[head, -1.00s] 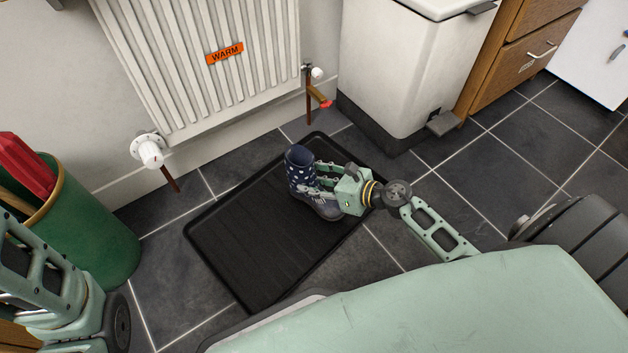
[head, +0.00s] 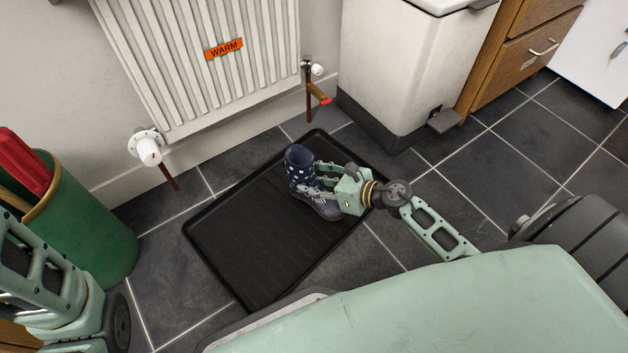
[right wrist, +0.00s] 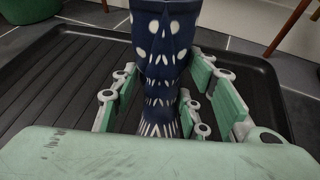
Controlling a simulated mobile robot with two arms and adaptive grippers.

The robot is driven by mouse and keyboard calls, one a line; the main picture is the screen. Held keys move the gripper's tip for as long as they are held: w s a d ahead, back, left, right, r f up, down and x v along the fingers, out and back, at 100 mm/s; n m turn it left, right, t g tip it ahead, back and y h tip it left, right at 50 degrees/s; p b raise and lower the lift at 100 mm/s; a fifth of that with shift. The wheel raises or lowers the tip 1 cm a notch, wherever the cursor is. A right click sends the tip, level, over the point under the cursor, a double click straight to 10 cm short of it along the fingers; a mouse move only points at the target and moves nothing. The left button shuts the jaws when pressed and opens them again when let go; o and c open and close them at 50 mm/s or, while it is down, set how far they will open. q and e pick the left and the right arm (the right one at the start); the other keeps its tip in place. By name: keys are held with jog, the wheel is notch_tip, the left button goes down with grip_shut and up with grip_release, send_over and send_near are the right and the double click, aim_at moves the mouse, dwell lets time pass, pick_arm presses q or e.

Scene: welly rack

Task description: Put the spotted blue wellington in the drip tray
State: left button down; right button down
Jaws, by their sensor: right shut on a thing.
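The spotted blue wellington (head: 298,163) is dark navy with white dots and stands roughly upright over the right part of the black drip tray (head: 235,262). I cannot tell whether its sole rests on the tray floor. My right gripper (head: 318,180) is shut on the wellington from the right side. In the right wrist view the wellington (right wrist: 166,50) rises between the two green finger pads, with the ribbed drip tray (right wrist: 62,75) behind and below it. Its lower part is hidden behind my gripper's body. My left arm shows at the left edge, but its gripper is out of view.
A white radiator (head: 200,60) with a WARM label and valve pipes is behind the tray. A white pedal bin (head: 405,70) stands at the back right, beside wooden drawers (head: 520,60). A green tub (head: 90,225) is at the left. Dark floor tiles around the tray are clear.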

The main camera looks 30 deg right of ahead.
jog(key=shift+f, duration=0.1)
jog(key=c, duration=0.9)
grip_release()
jog(key=shift+c, duration=0.2)
